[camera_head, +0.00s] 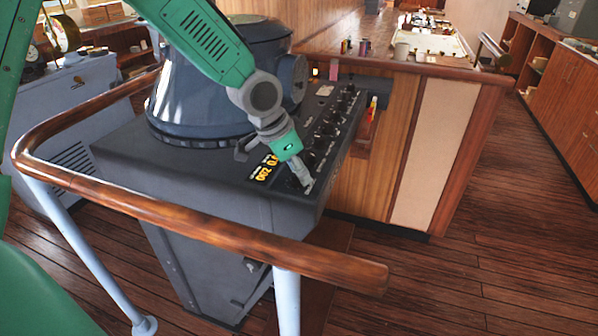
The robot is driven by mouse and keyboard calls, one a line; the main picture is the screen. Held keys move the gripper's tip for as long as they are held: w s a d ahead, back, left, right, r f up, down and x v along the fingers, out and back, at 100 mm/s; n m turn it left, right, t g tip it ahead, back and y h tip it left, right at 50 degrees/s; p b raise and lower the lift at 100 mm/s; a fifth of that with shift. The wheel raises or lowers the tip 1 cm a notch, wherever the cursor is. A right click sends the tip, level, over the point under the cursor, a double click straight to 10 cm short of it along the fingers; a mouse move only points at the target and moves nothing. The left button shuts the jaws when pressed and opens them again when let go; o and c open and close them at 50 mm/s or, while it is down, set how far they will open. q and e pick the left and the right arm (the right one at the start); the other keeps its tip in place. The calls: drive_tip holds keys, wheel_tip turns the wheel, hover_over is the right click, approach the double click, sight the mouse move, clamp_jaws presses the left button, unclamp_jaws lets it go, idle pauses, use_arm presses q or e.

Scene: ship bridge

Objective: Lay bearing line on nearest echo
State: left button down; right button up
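The dark grey radar console (190,170) stands in the middle, with a round dark hood (205,105) on top. The radar screen and any echo or bearing line are not visible from here. A sloping control panel with a row of black knobs (327,130) runs along the console's right side. A small display (265,168) shows yellow digits, too small and tilted to read surely. My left gripper (305,184) reaches down to the panel's near end, just right of the display. Its fingertips are at or very near a control there; whether they grip it is unclear. My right gripper is out of view.
A wooden handrail (200,225) on pale posts curves around the console's left and near sides. A wood-panelled counter (400,150) stands behind to the right, with a mug (401,50) and small items on top. Plank floor (480,270) is clear at the right.

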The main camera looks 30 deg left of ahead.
use_arm(q)
drive_tip(key=shift+s+a+f, duration=0.2)
drive_tip(key=shift+s+a, duration=0.05)
drive_tip(key=shift+a, duration=0.1)
drive_tip(key=shift+d, duration=0.25)
drive_tip(key=shift+s, duration=0.1)
drive_tip(key=shift+a+r+p, duration=0.1)
drive_tip(key=shift+p, duration=0.65)
drive_tip(key=m+g+h+p, duration=0.1)
drive_tip(key=m+p, duration=0.3)
drive_tip(key=p, duration=0.1)
drive_tip(key=shift+m+g+p, duration=0.3)
drive_tip(key=shift+m+p, duration=0.2)
drive_tip(key=shift+m+g+h+p, duration=0.4)
drive_tip(key=shift+m+p, duration=0.05)
drive_tip(key=shift+m, duration=0.65)
drive_tip(key=shift+m+g, duration=0.5)
drive_tip(key=shift+m, duration=0.7)
